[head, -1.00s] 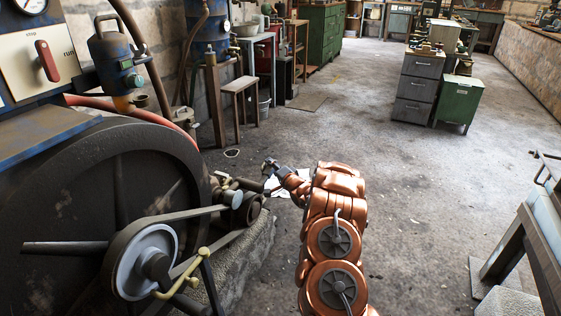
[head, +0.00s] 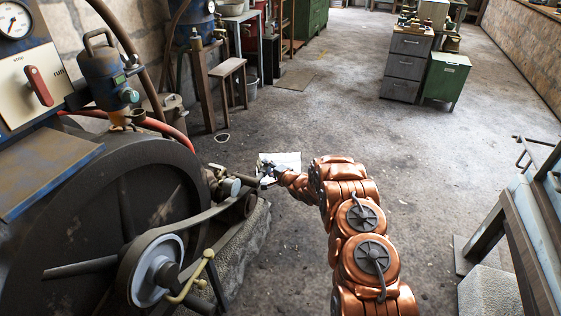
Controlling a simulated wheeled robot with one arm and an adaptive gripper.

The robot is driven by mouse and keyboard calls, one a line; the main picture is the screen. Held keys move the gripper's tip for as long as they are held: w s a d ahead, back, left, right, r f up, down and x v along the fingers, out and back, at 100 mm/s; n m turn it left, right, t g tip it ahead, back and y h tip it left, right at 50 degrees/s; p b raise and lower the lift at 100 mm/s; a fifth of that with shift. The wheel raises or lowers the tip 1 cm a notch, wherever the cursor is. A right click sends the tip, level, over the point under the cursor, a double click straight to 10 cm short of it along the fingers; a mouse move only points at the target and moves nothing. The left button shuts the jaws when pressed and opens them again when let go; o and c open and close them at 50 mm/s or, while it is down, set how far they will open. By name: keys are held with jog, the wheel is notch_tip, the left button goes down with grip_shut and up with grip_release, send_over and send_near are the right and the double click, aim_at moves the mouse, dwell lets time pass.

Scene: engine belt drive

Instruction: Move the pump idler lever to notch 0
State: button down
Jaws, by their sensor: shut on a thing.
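My gripper (head: 268,173) is small in the head view, at the far end of my copper-coloured arm. It is shut at the right end of the belt drive, just past a silver-capped cylinder (head: 231,187) and a small dark pulley (head: 243,204). What it grips, apparently the pump idler lever, is too small and too hidden by the jaws to see clearly. The notches and their numbers cannot be read from here. A grey belt (head: 190,217) runs from the small pulley to a large pale-faced pulley (head: 152,270) in front.
A yellow handle with a round knob (head: 209,254) stands by the large pulley. A big dark flywheel (head: 85,200) fills the left. A bench (head: 540,215) stands at right; the middle floor is clear.

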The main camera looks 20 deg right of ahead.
jog(key=shift+f, duration=0.15)
jog(key=c, duration=0.8)
grip_release()
jog(key=shift+s, duration=0.15)
jog(key=v, duration=1.1)
jog(key=shift+s+d, duration=0.25)
jog(key=shift+s, duration=0.1)
jog(key=shift+r, duration=0.25)
